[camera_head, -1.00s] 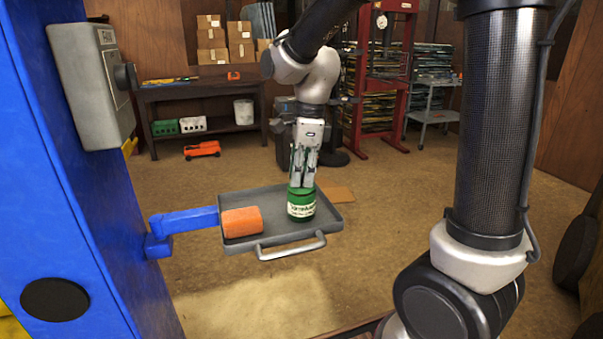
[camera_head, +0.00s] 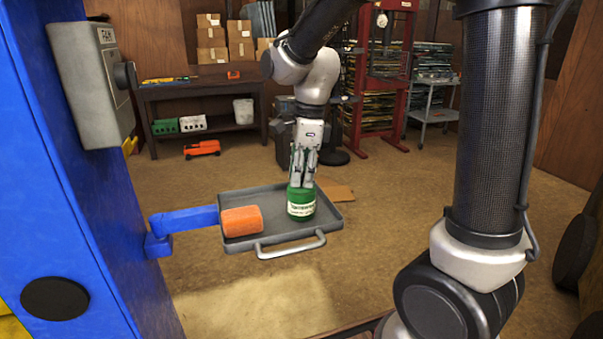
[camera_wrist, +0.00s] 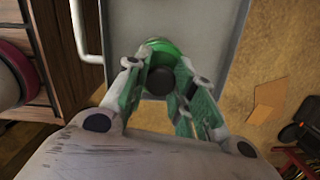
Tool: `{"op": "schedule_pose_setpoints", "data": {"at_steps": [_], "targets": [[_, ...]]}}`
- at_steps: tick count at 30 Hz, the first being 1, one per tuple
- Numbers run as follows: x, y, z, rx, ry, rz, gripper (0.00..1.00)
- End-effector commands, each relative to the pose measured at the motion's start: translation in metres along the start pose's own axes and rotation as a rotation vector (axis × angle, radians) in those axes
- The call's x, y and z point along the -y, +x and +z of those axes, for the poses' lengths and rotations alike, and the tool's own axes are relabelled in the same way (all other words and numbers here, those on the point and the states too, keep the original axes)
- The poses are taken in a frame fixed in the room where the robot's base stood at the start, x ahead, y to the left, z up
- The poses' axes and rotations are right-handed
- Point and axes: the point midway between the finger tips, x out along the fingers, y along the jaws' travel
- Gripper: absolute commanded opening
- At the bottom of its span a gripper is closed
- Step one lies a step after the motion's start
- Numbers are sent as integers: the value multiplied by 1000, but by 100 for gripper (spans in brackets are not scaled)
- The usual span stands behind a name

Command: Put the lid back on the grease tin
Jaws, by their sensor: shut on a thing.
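The green grease tin (camera_head: 301,208) with a white label stands upright on the right side of the grey tray. Its green lid (camera_head: 301,190) is at the top of the tin, directly under my fingers. From this side the lid looks level and in line with the tin, but I cannot tell whether it is fully seated. My gripper (camera_head: 302,184) points straight down and is shut on the lid. In the wrist view, my gripper (camera_wrist: 158,68) has its fingers on both sides of a dark round knob, with the green lid (camera_wrist: 162,46) behind it.
The grey tray (camera_head: 270,198) has a front handle and sits beside a blue post (camera_head: 75,180) with a blue arm (camera_head: 185,220). An orange cylinder (camera_head: 242,221) lies on the tray's left side. A workbench (camera_head: 200,90) stands at the back.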

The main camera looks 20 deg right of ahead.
Motion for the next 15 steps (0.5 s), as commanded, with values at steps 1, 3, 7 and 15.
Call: {"op": "schedule_pose_setpoints", "data": {"at_steps": [1, 3, 7, 15], "targets": [[0, 0, 0, 0, 0, 0, 5], [0, 0, 0, 0, 0, 0, 5], [0, 0, 0, 0, 0, 0, 5], [0, 0, 0, 0, 0, 0, 50]]}}
